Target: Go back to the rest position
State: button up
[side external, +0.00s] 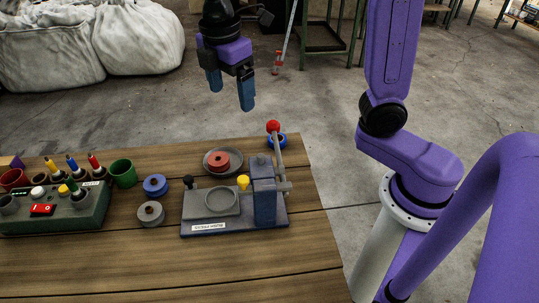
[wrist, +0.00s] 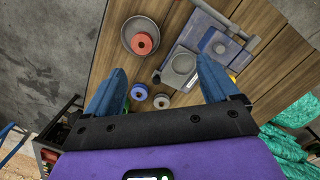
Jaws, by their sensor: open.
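My gripper (side external: 231,97) is open and empty, high above the far side of the wooden table, with its blue fingers pointing down. In the wrist view, my gripper (wrist: 160,69) has its two blue fingers wide apart, with nothing between them but the view of the table far below. No object touches the fingers. The table (side external: 160,260) and the things on it are well clear of my gripper.
White sacks (side external: 138,40) lie behind.

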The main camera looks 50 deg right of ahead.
jog(key=s+d+f+m, duration=0.1)
jog(key=s+d+f, duration=0.1)
jog(key=s, duration=0.5)
jog(key=s+d+f+m+y, duration=0.1)
jog(key=s+d+f, duration=0.2)
jog(key=s, duration=0.4)
jog(key=s+d+f+m, duration=0.2)
jog(key=s+d+f, duration=0.1)
jog(key=s, duration=0.5)
jog(key=shift+d+y, duration=0.2)
jog(key=shift+y, duration=0.1)
jog(key=shift+w, duration=0.1)
